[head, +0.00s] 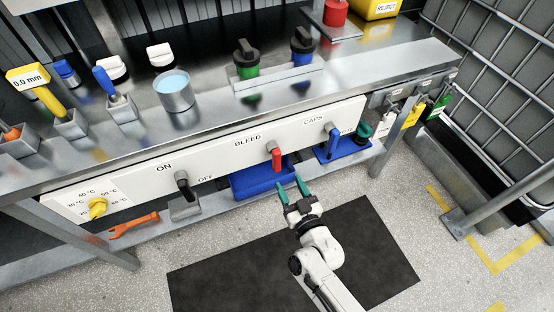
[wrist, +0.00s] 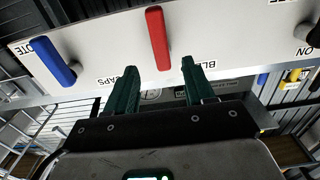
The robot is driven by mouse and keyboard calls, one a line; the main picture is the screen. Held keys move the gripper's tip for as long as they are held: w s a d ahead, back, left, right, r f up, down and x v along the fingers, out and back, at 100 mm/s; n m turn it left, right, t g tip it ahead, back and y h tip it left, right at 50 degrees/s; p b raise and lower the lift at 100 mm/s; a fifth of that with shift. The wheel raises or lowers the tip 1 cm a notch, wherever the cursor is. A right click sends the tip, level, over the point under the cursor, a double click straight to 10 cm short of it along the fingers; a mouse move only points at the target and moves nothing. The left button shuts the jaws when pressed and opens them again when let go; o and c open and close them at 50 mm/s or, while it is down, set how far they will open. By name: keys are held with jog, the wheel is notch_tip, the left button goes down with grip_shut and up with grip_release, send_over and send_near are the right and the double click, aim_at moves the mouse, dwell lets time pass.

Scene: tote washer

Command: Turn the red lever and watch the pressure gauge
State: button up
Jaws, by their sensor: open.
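The red lever (head: 276,158) hangs from the white front panel, just right of the word BLEED, and points downward. In the wrist view the red lever (wrist: 158,38) stands ahead of the fingertips, roughly centred between them. My gripper (head: 293,188) is open and empty, with its green fingers below and slightly right of the lever in the head view. In the wrist view my gripper (wrist: 160,74) shows a clear gap between its fingers, apart from the lever.
On the panel, a blue lever (head: 334,140) is right of the red one, a black lever (head: 184,185) and a yellow knob (head: 97,208) left. A blue bin (head: 262,182) sits below. A dark mat (head: 370,245) covers the floor.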

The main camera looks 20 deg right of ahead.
aim_at(278, 163)
jog(key=w+b, duration=0.1)
jog(key=w, duration=0.9)
jog(key=shift+w, duration=0.15)
jog(key=shift+c, duration=0.5)
grip_shut()
